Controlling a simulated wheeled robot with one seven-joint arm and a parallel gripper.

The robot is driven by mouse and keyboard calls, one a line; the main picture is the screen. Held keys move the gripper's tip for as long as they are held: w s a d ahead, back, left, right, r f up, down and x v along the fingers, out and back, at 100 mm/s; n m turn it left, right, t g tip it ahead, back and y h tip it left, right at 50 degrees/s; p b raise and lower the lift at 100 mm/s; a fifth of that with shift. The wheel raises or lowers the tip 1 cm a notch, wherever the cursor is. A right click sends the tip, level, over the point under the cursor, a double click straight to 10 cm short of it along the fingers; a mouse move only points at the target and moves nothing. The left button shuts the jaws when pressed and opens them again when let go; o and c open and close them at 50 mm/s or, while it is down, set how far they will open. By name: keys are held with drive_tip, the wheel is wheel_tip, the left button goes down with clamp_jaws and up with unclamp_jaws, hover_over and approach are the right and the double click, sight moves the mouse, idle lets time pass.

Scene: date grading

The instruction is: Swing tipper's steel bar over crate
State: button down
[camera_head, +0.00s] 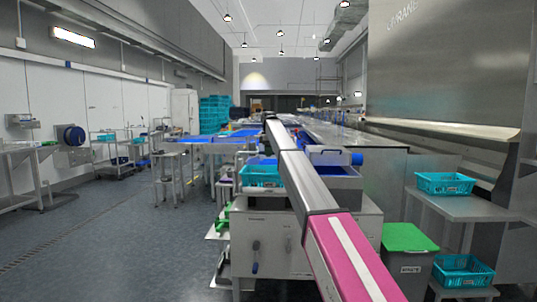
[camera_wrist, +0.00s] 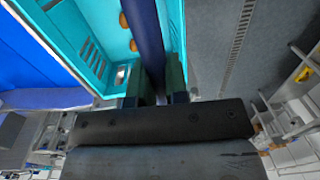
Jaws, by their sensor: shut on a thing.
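In the wrist view my gripper (camera_wrist: 155,92) is shut on a dark bluish bar (camera_wrist: 148,35), which I take for the tipper's steel bar. The bar runs from between the fingers to the top edge of the picture. A teal crate (camera_wrist: 90,45) lies behind the bar, and the bar crosses in front of its right part. A few orange-brown pieces, likely dates, show in the crate. In the head view a teal crate (camera_head: 262,177) stands left of my arm, partly hidden by it. My gripper and the bar cannot be made out there.
A blue surface (camera_wrist: 35,55) lies left of the crate in the wrist view. In the head view a steel cabinet (camera_head: 262,245) stands below the crate. A green-lidded bin (camera_head: 408,238) and teal crates (camera_head: 445,184) are at the right. The grey floor at the left is open.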

drive_tip(key=shift+r, duration=0.1)
drive_tip(key=c, duration=1.1)
unclamp_jaws()
drive_tip(key=shift+w+r, duration=0.2)
drive_tip(key=shift+r, duration=1.7)
drive_tip(key=shift+w+r, duration=0.15)
drive_tip(key=shift+r, duration=1.7)
